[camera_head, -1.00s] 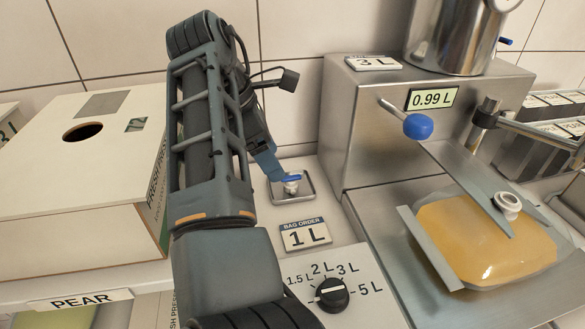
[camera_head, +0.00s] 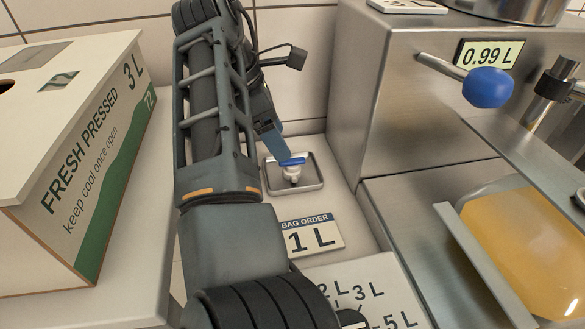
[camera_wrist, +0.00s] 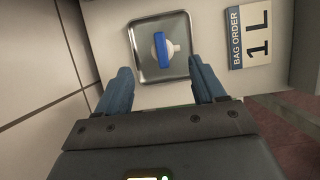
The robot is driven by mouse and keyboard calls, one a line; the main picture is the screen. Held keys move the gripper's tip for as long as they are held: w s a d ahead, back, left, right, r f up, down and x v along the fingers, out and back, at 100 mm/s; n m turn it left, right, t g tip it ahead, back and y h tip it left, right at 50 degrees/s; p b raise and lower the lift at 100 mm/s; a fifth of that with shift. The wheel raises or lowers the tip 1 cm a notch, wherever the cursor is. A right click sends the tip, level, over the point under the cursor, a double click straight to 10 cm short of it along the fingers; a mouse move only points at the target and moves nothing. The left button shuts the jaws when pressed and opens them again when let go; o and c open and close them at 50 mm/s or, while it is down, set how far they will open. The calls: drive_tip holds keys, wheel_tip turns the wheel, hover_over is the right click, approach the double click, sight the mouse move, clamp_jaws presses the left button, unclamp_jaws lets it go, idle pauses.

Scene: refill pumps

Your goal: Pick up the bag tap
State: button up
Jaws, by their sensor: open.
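The bag tap (camera_head: 291,170) is a small white fitting with a blue lever handle, standing in a shallow square metal tray (camera_head: 316,184). In the wrist view the bag tap (camera_wrist: 160,50) lies just beyond the fingertips, roughly centred between them, with the tray (camera_wrist: 143,68) around it. My gripper (camera_wrist: 162,70) is open and empty, one blue finger on each side.
A "BAG ORDER 1 L" sign (camera_head: 310,236) lies in front of the tray. A steel machine (camera_head: 400,110) with a blue knob (camera_head: 488,87) stands right, an orange-filled bag (camera_head: 530,250) below it. A "FRESH PRESSED" carton (camera_head: 85,170) stands left. A tiled wall is behind.

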sight(291, 160)
drive_tip(key=shift+x, duration=3.75)
drive_tip(key=shift+s+d, duration=0.15)
drive_tip(key=c, duration=1.1)
